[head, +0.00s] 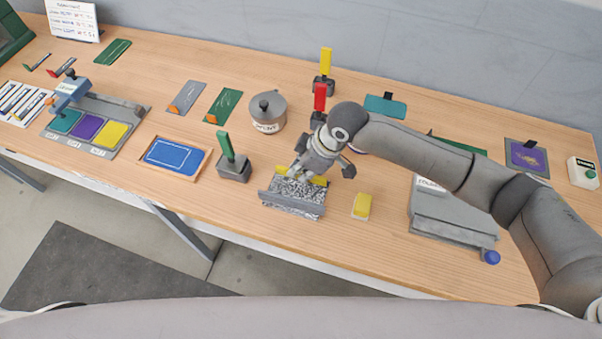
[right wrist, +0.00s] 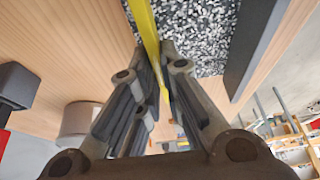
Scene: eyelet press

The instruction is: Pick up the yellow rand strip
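The yellow rand strip (head: 319,181) is at the grey tray with a black-and-white speckled bed (head: 296,200) in the head view. Its ends show on both sides of my right gripper (head: 301,172), which points down over the tray's back edge. In the right wrist view the yellow strip (right wrist: 144,20) runs between the two fingertips of my right gripper (right wrist: 154,52). The fingers close against it from both sides. I cannot tell whether the strip still touches the tray. My left gripper is not in view.
A green strip stands in a dark holder (head: 234,172) left of the tray. Red (head: 320,97) and yellow (head: 326,61) upright strips stand behind. A yellow block (head: 361,206) lies right of the tray, before a grey press (head: 452,219). A lidded pot (head: 268,112) stands behind left.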

